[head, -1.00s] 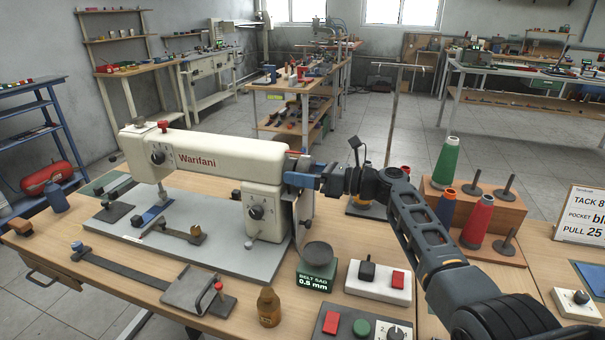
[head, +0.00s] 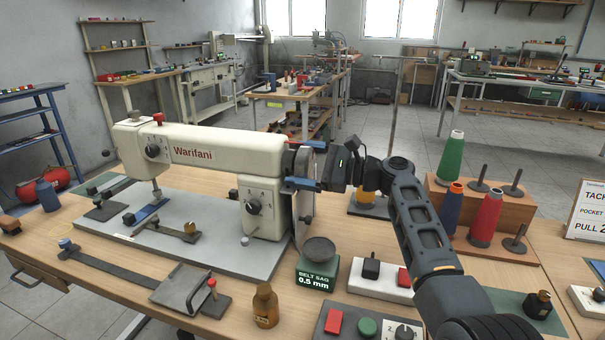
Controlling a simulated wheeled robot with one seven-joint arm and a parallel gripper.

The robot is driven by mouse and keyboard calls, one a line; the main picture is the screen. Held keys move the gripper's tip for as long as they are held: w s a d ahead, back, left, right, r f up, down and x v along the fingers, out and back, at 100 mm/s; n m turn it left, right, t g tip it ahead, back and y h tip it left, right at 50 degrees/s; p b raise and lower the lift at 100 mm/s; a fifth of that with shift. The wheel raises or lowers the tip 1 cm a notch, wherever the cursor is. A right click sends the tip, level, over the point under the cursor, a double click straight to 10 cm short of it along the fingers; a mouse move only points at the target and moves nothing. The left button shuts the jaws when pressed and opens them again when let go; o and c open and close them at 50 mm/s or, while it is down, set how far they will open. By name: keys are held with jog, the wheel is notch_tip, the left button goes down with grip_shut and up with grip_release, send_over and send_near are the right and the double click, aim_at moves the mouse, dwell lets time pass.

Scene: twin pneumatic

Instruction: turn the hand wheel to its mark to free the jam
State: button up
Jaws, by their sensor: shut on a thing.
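The cream sewing machine (head: 215,143), marked Warifani, stands on a grey bed plate on the bench. Its dark hand wheel (head: 291,160) is at the right end of the machine's arm, partly hidden by my gripper. My gripper (head: 301,165) reaches in from the right, with one blue finger above the other. It is shut on the hand wheel's rim. A thin red line shows near the top of the wheel; I cannot tell whether it is the mark or how the wheel lines up with it.
A belt sag gauge (head: 317,270) reading 0.5 mm and a white switch box (head: 370,283) stand below my arm. A brown bottle (head: 265,305) is at the front. Thread cones on a wooden stand (head: 508,215) are to the right of my arm.

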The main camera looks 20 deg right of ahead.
aim_at(312, 166)
jog(key=shift+f+n+b, duration=0.1)
jog(key=shift+n+b, duration=1.25)
jog(key=shift+n, duration=0.65)
jog(key=o, duration=0.8)
jog(key=shift+d, duration=0.1)
jog(key=shift+v, duration=3.8)
